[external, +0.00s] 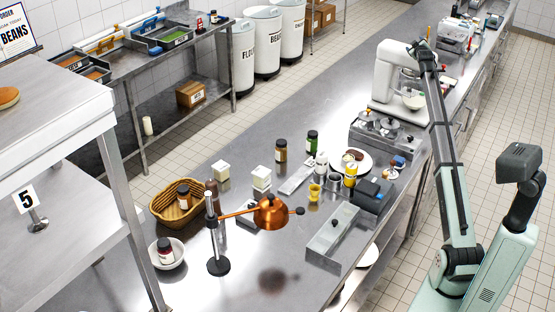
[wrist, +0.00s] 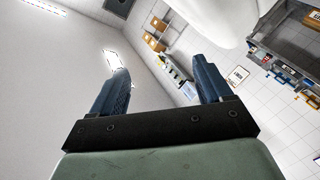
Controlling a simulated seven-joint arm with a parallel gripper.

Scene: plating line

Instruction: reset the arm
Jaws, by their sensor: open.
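My gripper (wrist: 162,68) shows in the wrist view with its two dark blue fingers spread wide apart. Nothing is between them. Behind them are the room's pale walls, a ceiling light and shelving, with the view tilted. In the external view my arm rises from the right side, and its far end is up near the white stand mixer (external: 388,72). The fingers are too small there to make out.
The steel counter (external: 285,255) holds a copper heat lamp (external: 270,212), a wicker basket (external: 177,203), a white bowl (external: 167,254), several jars, a plate (external: 352,162) and a long steel container (external: 332,235). A raised shelf (external: 60,120) stands at left. Air above the counter's middle is free.

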